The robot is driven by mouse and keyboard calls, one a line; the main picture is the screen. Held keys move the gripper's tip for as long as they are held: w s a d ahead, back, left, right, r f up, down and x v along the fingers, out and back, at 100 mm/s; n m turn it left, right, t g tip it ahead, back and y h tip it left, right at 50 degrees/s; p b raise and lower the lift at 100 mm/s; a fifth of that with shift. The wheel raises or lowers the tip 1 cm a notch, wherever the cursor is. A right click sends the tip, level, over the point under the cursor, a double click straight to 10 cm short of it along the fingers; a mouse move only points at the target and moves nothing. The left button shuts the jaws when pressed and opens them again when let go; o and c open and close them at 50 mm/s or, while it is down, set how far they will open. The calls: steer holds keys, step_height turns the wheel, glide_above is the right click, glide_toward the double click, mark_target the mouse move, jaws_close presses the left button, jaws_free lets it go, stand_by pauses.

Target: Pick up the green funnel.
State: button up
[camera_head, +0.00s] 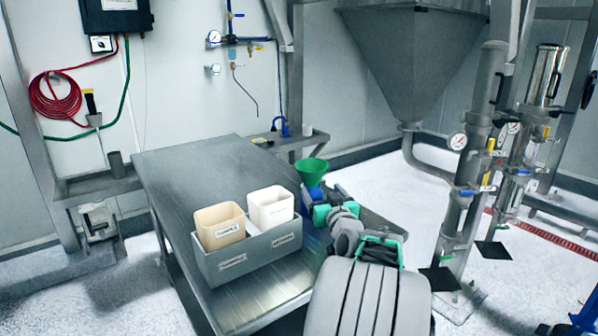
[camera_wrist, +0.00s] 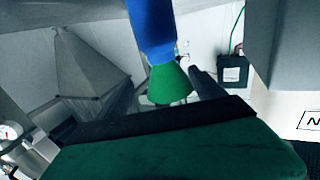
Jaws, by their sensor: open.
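The green funnel (camera_head: 311,170) stands wide end up above a blue part (camera_head: 310,198) at the right side of the metal table. In the wrist view, which looks upside down, the green funnel (camera_wrist: 168,84) shows near the middle with the blue part (camera_wrist: 153,28) joined to its narrow end. My gripper (camera_head: 318,207) is low beside the blue part, just below the funnel. It is open, and nothing is visibly held. Its fingers are hard to make out in the head view, and I cannot tell whether they touch the blue part.
A grey tray (camera_head: 250,263) on the metal table (camera_head: 185,160) holds a tan container (camera_head: 220,226) and a white container (camera_head: 270,207), close to the left of my arm. The table's back left is clear. A hopper (camera_head: 412,60) and pipes stand beyond it.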

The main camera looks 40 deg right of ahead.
mark_target(314, 184)
steer(key=x, duration=0.5)
steer(key=p+x, duration=0.1)
steer(key=x, duration=0.2)
steer(key=shift+w+a, duration=0.3)
steer(key=shift+w, duration=0.05)
steer(key=c, duration=1.4)
steer(key=shift+c, duration=0.2)
